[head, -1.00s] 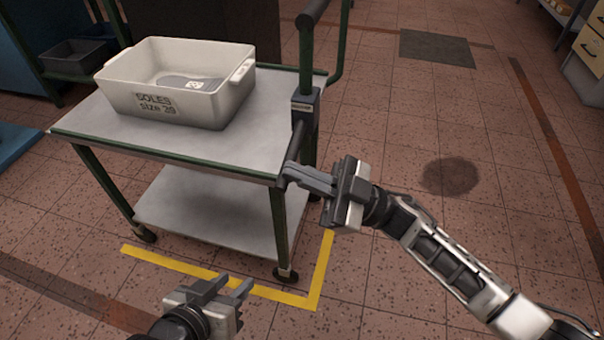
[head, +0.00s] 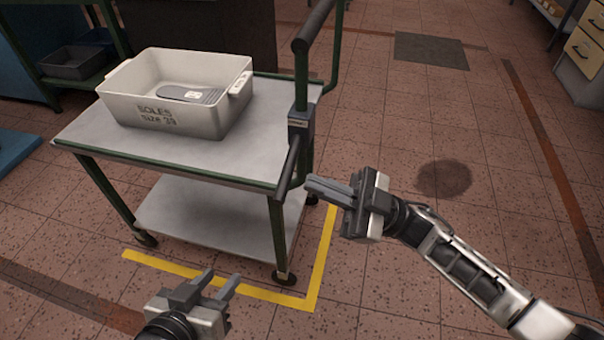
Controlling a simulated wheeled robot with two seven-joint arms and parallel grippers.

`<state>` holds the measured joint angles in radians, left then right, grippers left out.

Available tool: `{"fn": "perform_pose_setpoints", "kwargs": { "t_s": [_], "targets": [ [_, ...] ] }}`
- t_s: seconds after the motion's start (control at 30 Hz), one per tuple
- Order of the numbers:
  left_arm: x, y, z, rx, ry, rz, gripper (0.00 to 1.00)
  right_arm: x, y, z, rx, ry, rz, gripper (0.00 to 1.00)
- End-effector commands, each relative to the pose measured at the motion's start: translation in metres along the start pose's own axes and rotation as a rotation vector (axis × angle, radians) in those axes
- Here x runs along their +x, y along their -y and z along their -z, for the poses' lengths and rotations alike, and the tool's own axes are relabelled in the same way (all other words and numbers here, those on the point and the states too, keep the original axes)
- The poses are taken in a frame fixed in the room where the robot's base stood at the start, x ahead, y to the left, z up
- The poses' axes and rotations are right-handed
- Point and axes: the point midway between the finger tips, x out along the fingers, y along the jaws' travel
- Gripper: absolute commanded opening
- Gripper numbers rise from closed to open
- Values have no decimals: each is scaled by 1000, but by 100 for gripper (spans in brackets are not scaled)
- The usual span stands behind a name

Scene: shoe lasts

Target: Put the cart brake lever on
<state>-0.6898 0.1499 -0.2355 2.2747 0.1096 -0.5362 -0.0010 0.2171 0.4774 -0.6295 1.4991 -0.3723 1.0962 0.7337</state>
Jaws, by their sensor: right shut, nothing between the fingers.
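The brake lever (head: 289,168) is a dark bar on the near right post of the cart. It slants down and left from a grey bracket (head: 301,122), its lower end beside the cart's front right corner. My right gripper (head: 309,186) is shut and empty, just right of the lever's lower part, with a small gap showing between them. The cart (head: 200,155) has a grey top, green frame and a lower shelf. My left gripper (head: 222,281) is open and empty, low in front of the cart.
A white bin (head: 165,118) marked SOLES size 39 stands on the cart top with a grey sole inside. Yellow tape (head: 322,262) marks the floor around the cart's near right corner. The floor to the right is clear, with a dark stain (head: 444,179).

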Motion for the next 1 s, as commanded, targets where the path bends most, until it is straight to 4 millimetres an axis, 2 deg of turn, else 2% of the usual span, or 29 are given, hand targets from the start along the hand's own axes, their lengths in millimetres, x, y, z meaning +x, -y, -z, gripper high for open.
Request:
{"fn": "perform_pose_setpoints", "kwargs": {
  "t_s": [0.03,0.1,0.33,0.5,1.0],
  "targets": [
    [4,0,-4,0,4,-3,36,-14,1,-2,1,2,-1,0],
    [6,0,-7,-1,9,-7,36,-29,1,-3,0,2,-1,0],
    [11,-1,-14,-3,26,-13,36,-58,2,-1,-1,-1,0,0],
    [12,-1,-15,-4,31,-15,36,-64,2,0,-1,-4,0,0],
    [12,-1,-13,-1,29,-16,36,-62,1,1,-1,-4,0,0]
  ]
}}
